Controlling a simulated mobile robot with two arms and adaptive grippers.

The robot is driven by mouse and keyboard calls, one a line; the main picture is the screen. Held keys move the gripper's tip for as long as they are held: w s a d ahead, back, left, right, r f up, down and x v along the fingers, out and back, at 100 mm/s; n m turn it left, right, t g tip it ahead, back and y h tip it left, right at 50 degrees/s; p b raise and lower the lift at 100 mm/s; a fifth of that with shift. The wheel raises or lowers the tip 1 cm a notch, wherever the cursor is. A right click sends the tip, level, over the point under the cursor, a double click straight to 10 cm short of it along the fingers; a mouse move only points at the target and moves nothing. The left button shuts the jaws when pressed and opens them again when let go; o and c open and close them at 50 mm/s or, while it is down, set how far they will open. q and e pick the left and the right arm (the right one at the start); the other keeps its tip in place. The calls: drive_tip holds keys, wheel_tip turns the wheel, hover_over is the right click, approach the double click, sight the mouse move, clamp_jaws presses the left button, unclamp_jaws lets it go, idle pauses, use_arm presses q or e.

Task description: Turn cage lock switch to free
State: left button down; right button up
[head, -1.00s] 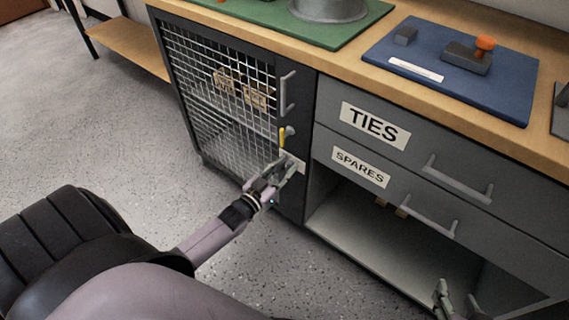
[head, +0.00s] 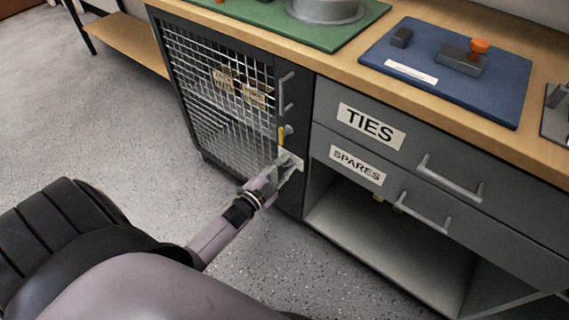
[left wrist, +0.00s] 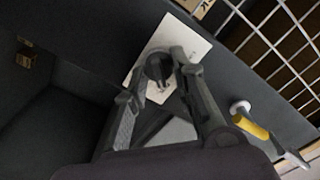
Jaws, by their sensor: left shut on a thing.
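The cage lock switch (left wrist: 155,66) is a dark round knob on a white plate (left wrist: 190,37), set on the dark cabinet frame. In the head view its white plate (head: 297,164) is below the yellow latch, partly hidden by my gripper. My left gripper (head: 287,164) is at the plate. In the left wrist view the left gripper's fingers (left wrist: 158,78) lie on either side of the knob and are shut on it. The plate's lettering cannot be read. My right gripper is out of view.
A wire-mesh cage door (head: 215,95) with a grey handle (head: 286,92) and a yellow-handled latch (head: 282,136) is beside the switch. Drawers labelled TIES (head: 371,126) and SPARES (head: 357,165) are to the right, above an open compartment (head: 380,245).

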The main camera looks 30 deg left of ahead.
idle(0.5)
use_arm(q)
drive_tip(key=c, duration=1.4)
unclamp_jaws()
drive_tip(key=shift+o, duration=0.2)
drive_tip(key=shift+s+f, duration=0.1)
drive_tip(key=shift+s, duration=0.4)
drive_tip(key=s, duration=1.1)
drive_tip(key=shift+a, duration=0.4)
